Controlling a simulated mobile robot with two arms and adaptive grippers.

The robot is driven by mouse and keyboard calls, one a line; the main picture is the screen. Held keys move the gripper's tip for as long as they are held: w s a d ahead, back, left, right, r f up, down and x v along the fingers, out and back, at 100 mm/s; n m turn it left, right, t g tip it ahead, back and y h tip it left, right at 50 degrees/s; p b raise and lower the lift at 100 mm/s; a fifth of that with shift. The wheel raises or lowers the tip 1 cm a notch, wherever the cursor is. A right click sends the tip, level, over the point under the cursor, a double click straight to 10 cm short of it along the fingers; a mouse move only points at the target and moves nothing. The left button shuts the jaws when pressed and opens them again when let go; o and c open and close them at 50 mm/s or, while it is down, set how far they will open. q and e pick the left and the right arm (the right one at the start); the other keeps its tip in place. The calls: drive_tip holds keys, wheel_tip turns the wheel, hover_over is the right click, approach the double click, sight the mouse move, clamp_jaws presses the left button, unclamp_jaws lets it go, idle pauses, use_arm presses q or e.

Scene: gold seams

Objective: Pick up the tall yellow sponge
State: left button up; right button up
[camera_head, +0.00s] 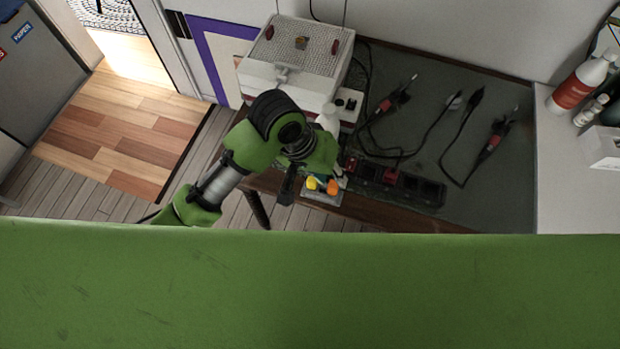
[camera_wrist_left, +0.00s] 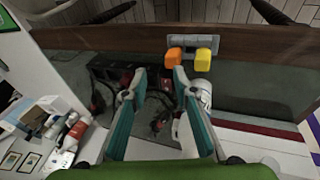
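A yellow sponge (camera_head: 311,184) and an orange block (camera_head: 332,187) stand side by side on a small grey holder (camera_head: 322,199) at the table's front edge. In the left wrist view the yellow sponge (camera_wrist_left: 203,60) is right of the orange block (camera_wrist_left: 174,57), both at the top centre. My left gripper (camera_wrist_left: 159,72) is open and empty, its two teal fingers spread apart and pointing towards the pair. In the head view it hangs close beside them. Whether it touches them I cannot tell. My right gripper is not in view.
A white box-like machine (camera_head: 295,58) stands at the table's back left. A dark power strip (camera_head: 405,187), cables and soldering-iron-like tools (camera_head: 395,98) lie on the green mat (camera_head: 433,78). A red-and-white bottle (camera_head: 580,82) stands on the right counter. Wooden floor is open at left.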

sight(313, 179)
use_arm(q)
drive_tip(key=w+a+r+y, duration=0.3)
drive_tip(key=a+r+y, duration=0.1)
drive_tip(key=r, duration=0.1)
drive_tip(key=shift+g, duration=0.4)
drive_tip(key=f, duration=0.8)
drive_tip(key=shift+d+f+p, duration=0.25)
drive_tip(key=shift+p, duration=0.15)
drive_tip(key=f, duration=0.1)
drive_tip(key=f+p, duration=0.1)
drive_tip(key=f, duration=0.2)
drive_tip(key=shift+w+a+f, duration=0.1)
drive_tip(key=shift+w+a, duration=0.05)
drive_tip(key=shift+w, duration=0.1)
drive_tip(key=shift+f, duration=0.5)
drive_tip(key=c, duration=0.5)
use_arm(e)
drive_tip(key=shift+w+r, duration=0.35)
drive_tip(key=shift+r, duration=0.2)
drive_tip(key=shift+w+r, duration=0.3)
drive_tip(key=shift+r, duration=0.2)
